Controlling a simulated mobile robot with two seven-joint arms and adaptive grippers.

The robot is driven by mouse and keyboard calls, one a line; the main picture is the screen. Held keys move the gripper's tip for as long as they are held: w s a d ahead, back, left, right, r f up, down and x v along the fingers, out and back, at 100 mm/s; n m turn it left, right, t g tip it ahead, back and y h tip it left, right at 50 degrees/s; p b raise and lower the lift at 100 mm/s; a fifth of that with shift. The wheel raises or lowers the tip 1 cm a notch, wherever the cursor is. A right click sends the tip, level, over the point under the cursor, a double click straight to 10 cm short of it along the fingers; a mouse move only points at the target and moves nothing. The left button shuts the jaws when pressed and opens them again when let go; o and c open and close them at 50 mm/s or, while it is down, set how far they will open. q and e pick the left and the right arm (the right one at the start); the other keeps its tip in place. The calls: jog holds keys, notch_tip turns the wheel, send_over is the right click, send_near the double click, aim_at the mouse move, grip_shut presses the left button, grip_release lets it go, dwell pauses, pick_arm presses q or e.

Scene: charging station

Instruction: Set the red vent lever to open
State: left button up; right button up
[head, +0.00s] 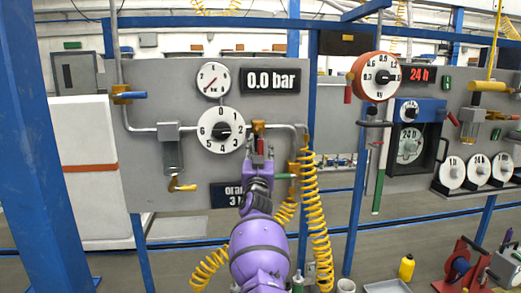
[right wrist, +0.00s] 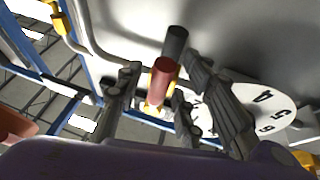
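The red vent lever (head: 260,146) sits on a brass valve fitting (head: 258,127) on the grey panel, right of the numbered dial. In the right wrist view the red handle (right wrist: 163,72) points toward the camera, with a dark cylindrical shape just above it. My right gripper (head: 259,160) is right at the lever, reaching up from below. In the right wrist view its dark fingers (right wrist: 160,100) are spread apart on both sides of the red handle, with gaps visible. The gripper partly hides the lever in the head view. My left gripper is out of view.
The dial numbered 0 to 6 (head: 221,130) is close on the left, under a pressure gauge (head: 213,80) and a "0.0 bar" display (head: 271,80). A yellow coiled hose (head: 316,225) hangs close on the right. A blue-handled valve (head: 130,95) is at far left.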

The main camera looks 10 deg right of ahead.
jog(key=shift+s+a+f, duration=0.15)
jog(key=shift+s+f, duration=0.2)
jog(key=shift+s, duration=0.05)
jog(key=v, duration=1.1)
jog(key=shift+r, duration=0.15)
